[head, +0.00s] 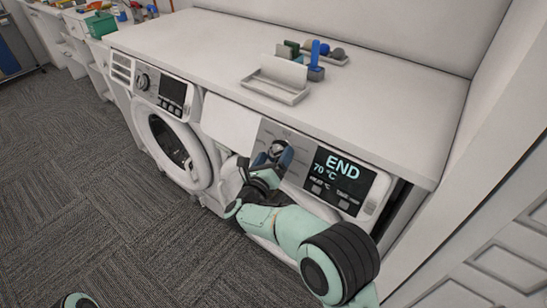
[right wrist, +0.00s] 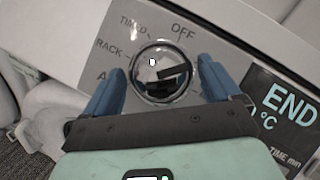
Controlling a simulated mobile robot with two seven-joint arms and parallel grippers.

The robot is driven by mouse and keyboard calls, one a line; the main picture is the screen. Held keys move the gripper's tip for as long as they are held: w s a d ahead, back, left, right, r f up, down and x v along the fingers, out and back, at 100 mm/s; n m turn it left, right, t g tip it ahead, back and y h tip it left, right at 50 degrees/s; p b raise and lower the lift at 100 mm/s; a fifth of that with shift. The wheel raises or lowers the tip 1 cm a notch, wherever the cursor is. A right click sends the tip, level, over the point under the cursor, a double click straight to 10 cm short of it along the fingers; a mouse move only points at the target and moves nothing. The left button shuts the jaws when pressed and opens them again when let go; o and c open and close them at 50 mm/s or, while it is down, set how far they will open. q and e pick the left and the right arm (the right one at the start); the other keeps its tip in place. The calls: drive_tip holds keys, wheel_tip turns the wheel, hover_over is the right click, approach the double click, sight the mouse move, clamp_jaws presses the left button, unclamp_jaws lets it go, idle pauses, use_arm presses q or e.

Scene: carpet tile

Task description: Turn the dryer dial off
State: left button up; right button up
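The dryer dial (right wrist: 158,82) is a round chrome knob with a dark bar across it, on the grey panel of the right-hand machine. In the right wrist view, the bar points right and slightly up, below the OFF label (right wrist: 183,31). TIMED and RACK labels are at its upper left. My right gripper (right wrist: 162,68) is open, with one blue finger on each side of the dial; I cannot tell whether they touch it. In the head view, my right gripper (head: 274,156) covers most of the dial. My left gripper is not in view.
The dryer's display (head: 337,178) reads END and 70 °C, right of the dial. A washer (head: 170,118) stands to the left. The white counter (head: 225,55) above holds a tray (head: 274,91) and small items. A panelled white front (head: 500,260) is at right. Carpet at left is clear.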

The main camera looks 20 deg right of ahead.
drive_tip(key=c, duration=1)
drive_tip(key=shift+n+y, duration=0.3)
drive_tip(key=shift+n, duration=0.2)
drive_tip(key=shift+n+y, duration=0.5)
drive_tip(key=shift+n, duration=0.3)
drive_tip(key=n, duration=0.1)
drive_tip(key=n+y, duration=0.1)
drive_tip(key=n, duration=0.1)
drive_tip(key=shift+s+d+r+y, duration=0.1)
drive_tip(key=shift+r+y, duration=0.1)
drive_tip(key=shift+y, duration=0.1)
drive_tip(key=n+y+p, duration=0.1)
drive_tip(key=n+p, duration=0.1)
drive_tip(key=n, duration=0.1)
drive_tip(key=shift+r+y, duration=0.1)
drive_tip(key=shift+y, duration=0.2)
drive_tip(key=shift+n+g+y+p, duration=0.3)
drive_tip(key=shift+n+p, duration=0.4)
drive_tip(key=shift+n, duration=0.2)
